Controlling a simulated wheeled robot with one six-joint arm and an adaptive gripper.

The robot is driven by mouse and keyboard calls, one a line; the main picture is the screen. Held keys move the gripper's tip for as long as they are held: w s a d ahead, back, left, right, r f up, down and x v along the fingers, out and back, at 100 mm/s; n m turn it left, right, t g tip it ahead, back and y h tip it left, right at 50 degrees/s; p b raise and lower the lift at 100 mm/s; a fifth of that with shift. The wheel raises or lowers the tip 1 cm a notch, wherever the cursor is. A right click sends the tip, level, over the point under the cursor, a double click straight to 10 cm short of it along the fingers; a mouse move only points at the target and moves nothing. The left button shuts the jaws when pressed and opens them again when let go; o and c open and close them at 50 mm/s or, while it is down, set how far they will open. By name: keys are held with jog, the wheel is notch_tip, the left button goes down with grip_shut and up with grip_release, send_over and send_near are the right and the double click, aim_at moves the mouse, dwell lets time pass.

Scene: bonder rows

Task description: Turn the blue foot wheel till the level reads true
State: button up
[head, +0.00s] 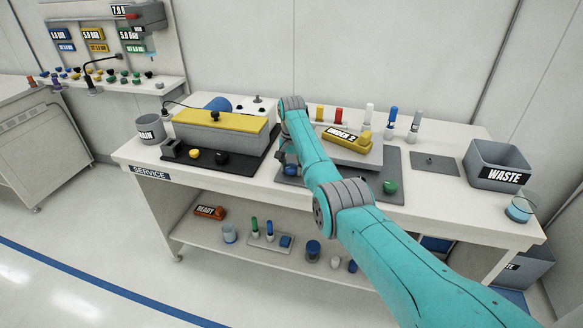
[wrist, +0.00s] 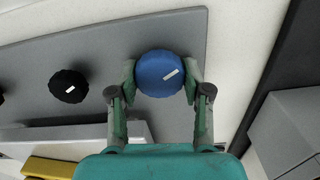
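The blue foot wheel (wrist: 158,72) is round, with a short white mark tilted up to the right. In the wrist view my gripper (wrist: 161,80) has one finger on each side of it, both seeming to touch its rim. In the head view the wheel (head: 291,170) shows at the left front of a dark grey plate (head: 385,160), partly behind my arm. A black wheel (wrist: 68,86) with a white mark stands beside it in the wrist view. A green wheel (head: 390,186) is at the plate's right front. No level bubble is readable.
A yellow block labelled "UNDER 2" (head: 346,139) lies on a raised grey slab behind the wheels. Several coloured posts stand at the back. A yellow-topped grey box (head: 221,136) is to the left, the WASTE bin (head: 497,164) to the right. The bench's front edge is close.

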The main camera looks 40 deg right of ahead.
jog(key=shift+n, duration=0.4)
jog(key=n, duration=0.3)
jog(key=shift+n, duration=0.4)
jog(key=n, duration=0.4)
jog(key=shift+n, duration=0.3)
jog(key=n, duration=0.4)
jog(key=shift+a, duration=0.1)
jog(key=shift+n, duration=2)
jog(key=o, duration=1.2)
jog(key=shift+c, duration=0.2)
